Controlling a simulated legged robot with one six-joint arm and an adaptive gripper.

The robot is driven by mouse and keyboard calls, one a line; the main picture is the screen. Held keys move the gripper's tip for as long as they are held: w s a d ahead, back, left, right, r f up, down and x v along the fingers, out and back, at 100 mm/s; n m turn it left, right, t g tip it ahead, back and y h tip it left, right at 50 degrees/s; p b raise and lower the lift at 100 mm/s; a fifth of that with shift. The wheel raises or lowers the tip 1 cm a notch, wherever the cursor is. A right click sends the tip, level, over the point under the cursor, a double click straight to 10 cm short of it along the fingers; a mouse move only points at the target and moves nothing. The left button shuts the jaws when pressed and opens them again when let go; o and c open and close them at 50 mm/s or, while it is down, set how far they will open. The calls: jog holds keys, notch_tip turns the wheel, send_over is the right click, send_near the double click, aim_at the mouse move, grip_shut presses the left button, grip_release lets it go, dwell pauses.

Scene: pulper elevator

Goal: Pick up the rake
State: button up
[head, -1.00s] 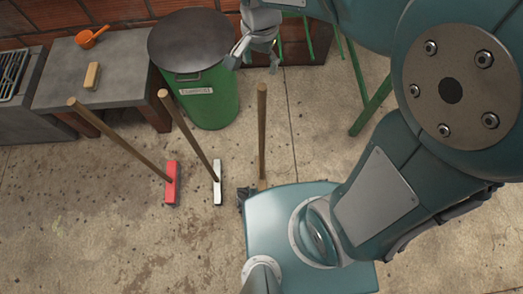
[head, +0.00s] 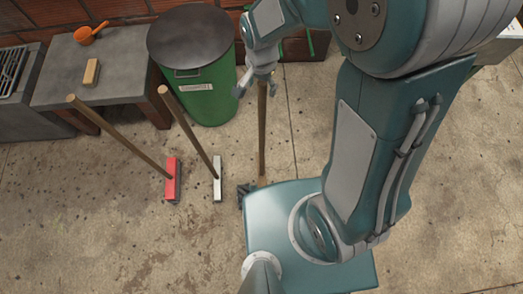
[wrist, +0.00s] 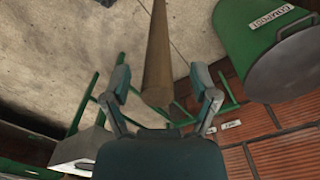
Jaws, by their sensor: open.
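The rake (head: 262,135) stands with its wooden handle upright. Its dark head, low by my body, is mostly hidden behind my teal body. My gripper (head: 257,88) is open at the top of the handle, with one finger on each side of it. In the wrist view, the handle (wrist: 158,50) runs up the middle between the two spread fingertips (wrist: 160,80). Its near end lies close to the palm, and I cannot tell whether a finger touches it.
A red-headed broom (head: 173,180) and a white-headed one (head: 217,178) lean left of the rake. A green compost bin (head: 208,100) stands behind, beside a grey bench (head: 55,85) with an orange scoop (head: 88,34) and a tan block (head: 91,72). Concrete floor at the front left is clear.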

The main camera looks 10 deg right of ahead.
jog(key=shift+c, duration=0.4)
grip_shut()
jog(key=shift+r, duration=0.1)
